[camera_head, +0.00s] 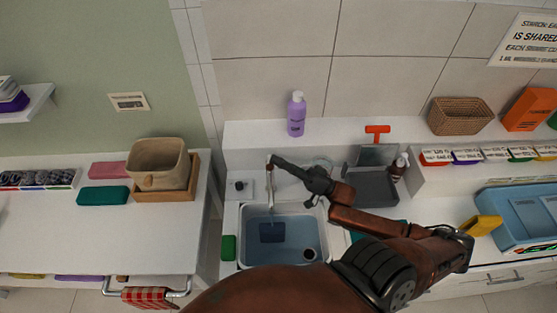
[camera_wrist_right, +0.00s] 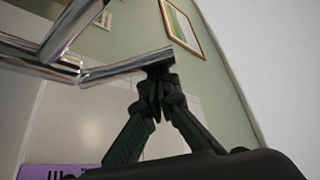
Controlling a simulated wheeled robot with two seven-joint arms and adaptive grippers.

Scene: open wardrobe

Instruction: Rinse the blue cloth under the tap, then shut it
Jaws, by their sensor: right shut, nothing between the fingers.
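The blue cloth (camera_head: 272,232) lies as a dark blue rectangle in the sink basin (camera_head: 242,222), below the tap (camera_head: 270,183). My right gripper (camera_head: 272,160) reaches over the sink from the right, its tips by the top of the tap. In the right wrist view, my right gripper (camera_wrist_right: 158,78) is shut and empty, its fingertips right at the end of the chrome tap lever (camera_wrist_right: 125,68); I cannot tell whether they touch. I cannot clearly tell whether water runs. My left gripper is out of view.
A green sponge (camera_head: 228,247) sits on the sink's left edge. A purple bottle (camera_head: 296,115) stands on the ledge behind. A grey tray (camera_head: 374,186) and a soap dispenser (camera_head: 399,166) are right of the sink. A beige bin (camera_head: 158,164) stands on the left counter.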

